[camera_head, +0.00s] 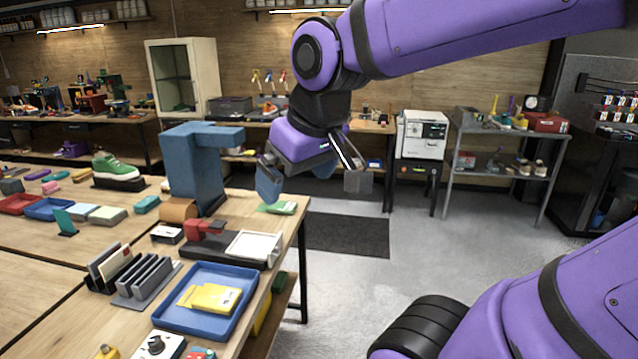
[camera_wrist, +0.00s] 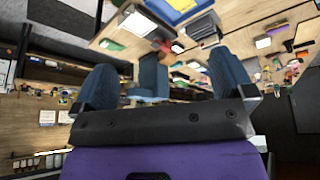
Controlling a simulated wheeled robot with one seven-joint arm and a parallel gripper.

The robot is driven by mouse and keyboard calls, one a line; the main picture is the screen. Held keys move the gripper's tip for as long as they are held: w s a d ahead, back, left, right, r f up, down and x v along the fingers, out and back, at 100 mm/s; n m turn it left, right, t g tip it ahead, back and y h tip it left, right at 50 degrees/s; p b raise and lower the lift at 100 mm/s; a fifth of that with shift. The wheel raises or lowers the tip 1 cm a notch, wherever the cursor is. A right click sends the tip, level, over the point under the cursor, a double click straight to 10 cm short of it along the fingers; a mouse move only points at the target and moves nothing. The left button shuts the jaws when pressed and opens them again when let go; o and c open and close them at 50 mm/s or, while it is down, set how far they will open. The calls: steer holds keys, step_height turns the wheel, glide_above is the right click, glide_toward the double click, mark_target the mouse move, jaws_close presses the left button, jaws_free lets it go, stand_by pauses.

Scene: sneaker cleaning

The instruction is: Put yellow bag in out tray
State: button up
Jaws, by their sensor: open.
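A yellow bag (camera_head: 212,298) with a pale label lies flat in a large blue tray (camera_head: 172,318) near the right edge of the wooden workbench; I cannot tell whether it is one bag or two overlapping. No tray has a readable "out" label. The blue tray also shows upside down at the top of the wrist view (camera_wrist: 166,12), with some yellow in it (camera_wrist: 183,4). My gripper (camera_head: 312,180) hangs in the air above and behind the tray, near the bench's far right corner. Its fingers are apart and empty, also in the wrist view (camera_wrist: 165,85).
A tall blue stand (camera_head: 190,165) rises from the bench left of my gripper. A grey upright rack (camera_head: 145,277) and a black-and-white device (camera_head: 255,247) border the tray. Smaller red (camera_head: 20,203) and blue (camera_head: 48,208) trays lie at left. Open floor lies right of the bench.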

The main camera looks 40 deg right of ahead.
steer(key=shift+m, duration=0.4)
steer(key=shift+s+d, duration=0.15)
steer(key=shift+s, duration=2.05)
